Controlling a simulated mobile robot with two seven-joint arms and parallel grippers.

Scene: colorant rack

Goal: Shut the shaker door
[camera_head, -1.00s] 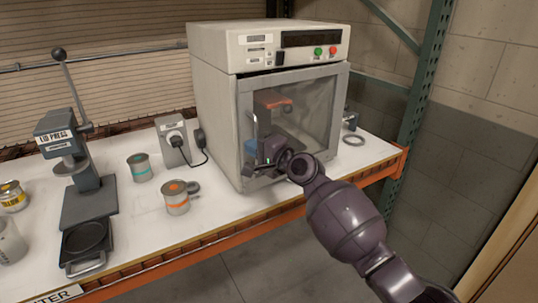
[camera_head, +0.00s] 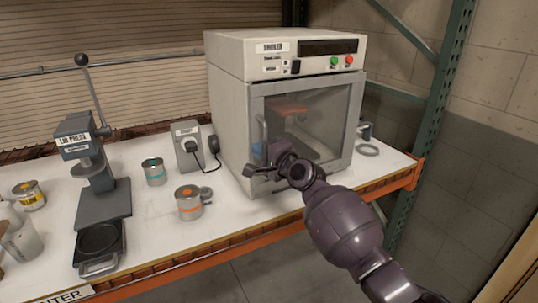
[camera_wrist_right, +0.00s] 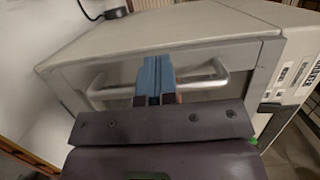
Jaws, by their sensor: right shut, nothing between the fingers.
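The shaker (camera_head: 228,120) is a cream and grey cabinet on the bench. Its framed glass door (camera_head: 335,125) looks flush with the front in the head view; a small gap cannot be ruled out. The bar handle (camera_head: 262,130) is at the door's left side. My right gripper (camera_head: 257,172) is shut and empty, in front of the door's lower left part. In the right wrist view its blue fingers (camera_wrist_right: 155,78) overlap the middle of the handle (camera_wrist_right: 210,80); whether they touch it is unclear. My left gripper is not in view.
A can with an orange band (camera_head: 190,207), a teal-banded can (camera_head: 154,172) and a socket box (camera_head: 188,145) stand left of the shaker. The lid press (camera_head: 100,205) is farther left. A green rack post (camera_head: 425,130) rises at the right.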

